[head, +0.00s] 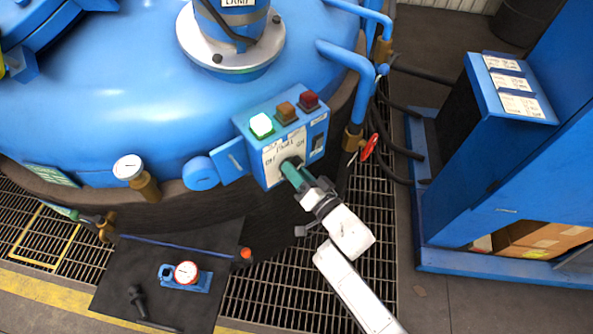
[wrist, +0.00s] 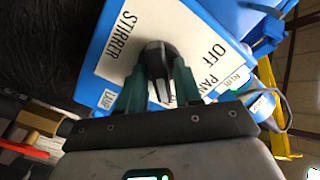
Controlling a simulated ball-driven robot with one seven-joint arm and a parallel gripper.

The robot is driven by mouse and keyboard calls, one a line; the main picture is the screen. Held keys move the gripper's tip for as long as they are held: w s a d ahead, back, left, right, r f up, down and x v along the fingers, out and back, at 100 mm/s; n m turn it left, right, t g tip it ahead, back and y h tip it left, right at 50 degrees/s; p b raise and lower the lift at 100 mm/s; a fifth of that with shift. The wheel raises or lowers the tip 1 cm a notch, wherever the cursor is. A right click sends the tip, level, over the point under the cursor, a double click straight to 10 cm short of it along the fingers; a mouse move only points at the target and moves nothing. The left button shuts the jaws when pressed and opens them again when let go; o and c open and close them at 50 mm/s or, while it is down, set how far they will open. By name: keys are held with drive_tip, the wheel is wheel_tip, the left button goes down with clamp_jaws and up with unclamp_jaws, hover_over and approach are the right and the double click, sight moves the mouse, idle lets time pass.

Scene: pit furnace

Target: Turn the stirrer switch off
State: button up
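The stirrer panel is a blue box (head: 285,135) on the side of the large blue vessel. Its white label faces me and reads "STIRRER", "OFF" and "PANEL" in the wrist view (wrist: 200,50). A black switch knob (wrist: 155,62) sits in the middle of that label. My gripper (wrist: 158,82) has its two green fingers at the knob, one on each side. In the head view my gripper (head: 288,170) reaches the panel front and hides most of the knob. Whether the fingers press on the knob is unclear. The green lamp (head: 261,125) is lit; the amber and red lamps look dark.
A small black rocker (head: 317,144) is on the box's right. A pipe with a red valve handle (head: 369,147) stands to the right, with hoses behind it. A blue cabinet (head: 500,150) is farther right. A dark mat (head: 140,265) with tools lies below on the grating.

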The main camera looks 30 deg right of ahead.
clamp_jaws()
drive_tip(key=shift+n, duration=0.4)
drive_tip(key=shift+a+r+n+b, duration=0.15)
drive_tip(key=shift+n+b, duration=1.15)
drive_tip(key=shift+n, duration=2.95)
drive_tip(key=shift+a+n+b, duration=0.2)
drive_tip(key=shift+n+b, duration=1.05)
drive_tip(key=shift+n, duration=3)
drive_tip(key=shift+o, duration=1.3)
unclamp_jaws()
